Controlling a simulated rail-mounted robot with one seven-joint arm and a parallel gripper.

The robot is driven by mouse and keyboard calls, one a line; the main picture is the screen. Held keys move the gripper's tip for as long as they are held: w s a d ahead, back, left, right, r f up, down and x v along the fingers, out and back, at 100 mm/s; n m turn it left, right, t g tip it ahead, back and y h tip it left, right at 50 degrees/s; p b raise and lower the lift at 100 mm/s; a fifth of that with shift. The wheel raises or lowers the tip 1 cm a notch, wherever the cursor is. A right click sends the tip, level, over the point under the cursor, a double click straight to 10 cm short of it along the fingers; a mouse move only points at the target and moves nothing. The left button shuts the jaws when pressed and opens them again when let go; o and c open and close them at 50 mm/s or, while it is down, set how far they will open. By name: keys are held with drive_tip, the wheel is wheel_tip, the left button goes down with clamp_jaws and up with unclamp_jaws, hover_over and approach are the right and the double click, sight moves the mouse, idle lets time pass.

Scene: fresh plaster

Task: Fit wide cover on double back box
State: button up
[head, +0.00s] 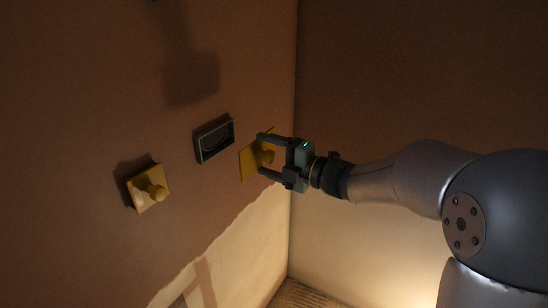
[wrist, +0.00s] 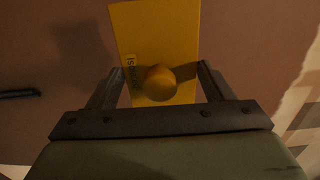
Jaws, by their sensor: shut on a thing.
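The wide cover (head: 247,163) is a yellow plate with a round knob. It is in my gripper (head: 262,154), to the right of the double back box in the head view. The exact contact of the fingers is hard to see. The double back box (head: 203,147) is a grey, open, wide rectangular frame on the wall with a dark inside. The cover is apart from the box.
A smaller yellow cover (head: 148,190) with a knob sits on the wall left of the box. The brown plaster (head: 100,90) ends in a ragged edge above a paler lower wall (head: 235,250). A wall corner is close to the right of my gripper.

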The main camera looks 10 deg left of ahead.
drive_tip(key=p+x, duration=0.2)
drive_tip(key=x, duration=0.8)
drive_tip(key=shift+w+a, duration=0.1)
drive_tip(key=shift+a, duration=0.15)
drive_tip(key=shift+w+a, duration=0.15)
drive_tip(key=shift+a, duration=0.25)
idle(0.4)
drive_tip(key=shift+w+a, duration=0.1)
drive_tip(key=shift+a, duration=0.15)
idle(0.6)
drive_tip(key=o, duration=0.9)
drive_tip(key=shift+d, duration=0.1)
drive_tip(key=shift+b+v, duration=1.4)
drive_tip(key=shift+v, duration=2)
